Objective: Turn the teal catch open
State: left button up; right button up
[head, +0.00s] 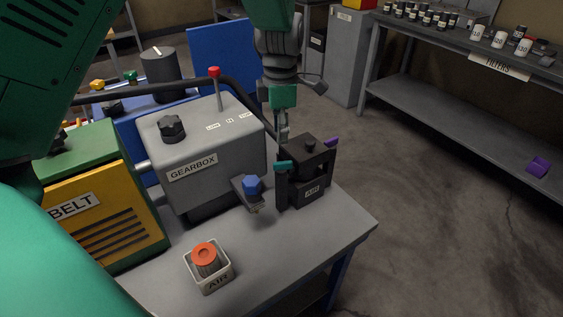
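The teal catch (284,164) is a small tab on the upper left corner of a dark box (304,180) at the right end of the bench. It sticks out roughly level. A purple tab (331,142) sits on the box's other side, and a dark knob on its top. My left gripper (284,122) hangs from above, just over and behind the box; its lower end shows close above the teal catch. I cannot tell whether it touches the box, or how far apart its fingers are. My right gripper is not in view.
On the bench (275,255), left of the box, stand a grey gearbox (215,135) with a red-topped lever, a blue knob (252,185), a yellow-green belt housing (105,225) and a tray (211,281) with an orange-topped part. Shelving (450,95) stands at the back right. The floor between is clear.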

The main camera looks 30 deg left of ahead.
aim_at(281, 162)
pick_arm(q)
notch_tip(281, 162, down, 10)
jog(key=shift+a+r, duration=0.1)
jog(key=shift+r, duration=0.1)
jog(key=shift+w+f, duration=0.1)
jog(key=shift+f, duration=0.25)
grip_shut()
